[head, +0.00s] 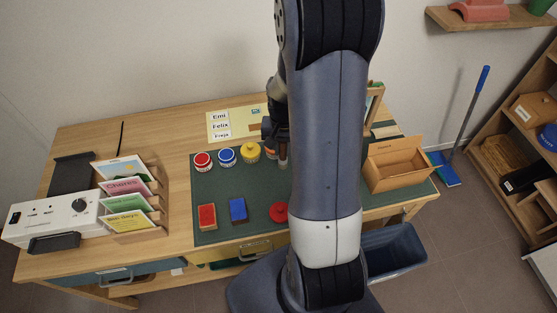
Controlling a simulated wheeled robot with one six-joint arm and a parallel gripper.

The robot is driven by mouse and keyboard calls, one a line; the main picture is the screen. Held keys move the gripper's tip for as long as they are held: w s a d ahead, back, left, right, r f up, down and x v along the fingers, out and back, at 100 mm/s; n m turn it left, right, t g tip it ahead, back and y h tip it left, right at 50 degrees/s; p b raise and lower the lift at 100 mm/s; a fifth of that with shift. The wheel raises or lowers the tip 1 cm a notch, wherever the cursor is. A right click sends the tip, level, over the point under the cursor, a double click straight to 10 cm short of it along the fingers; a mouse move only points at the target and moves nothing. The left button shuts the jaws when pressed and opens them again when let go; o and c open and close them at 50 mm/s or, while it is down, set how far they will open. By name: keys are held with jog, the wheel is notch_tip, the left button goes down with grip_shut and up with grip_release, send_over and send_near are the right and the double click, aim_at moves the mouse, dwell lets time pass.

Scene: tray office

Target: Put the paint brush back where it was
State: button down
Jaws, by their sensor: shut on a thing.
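My gripper (275,137) is at the back middle of the green mat, beside the yellow jar and partly hidden behind my own arm. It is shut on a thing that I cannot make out. A narrow greyish shape (283,157) shows just below it; I cannot tell whether this is a finger or the held thing. I cannot clearly identify the paint brush. A red jar (202,160), a blue jar (227,156) and a yellow jar (250,152) stand in a row on the mat (215,185). An orange-rimmed jar (270,151) is partly hidden near the gripper.
A red block (207,216), a blue block (237,209) and a red knobbed piece (278,212) lie on the mat's front. A cardboard box (398,168) stands right, a card rack (130,200) and white device (60,218) left. My arm hides the table's middle.

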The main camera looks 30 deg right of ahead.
aim_at(283, 160)
jog(key=shift+f, duration=2.8)
jog(key=shift+f, duration=0.2)
jog(key=c, duration=1.3)
grip_release()
jog(key=shift+o, duration=0.2)
jog(key=shift+r, duration=0.15)
notch_tip(283, 160, up, 12)
jog(key=shift+r, duration=0.1)
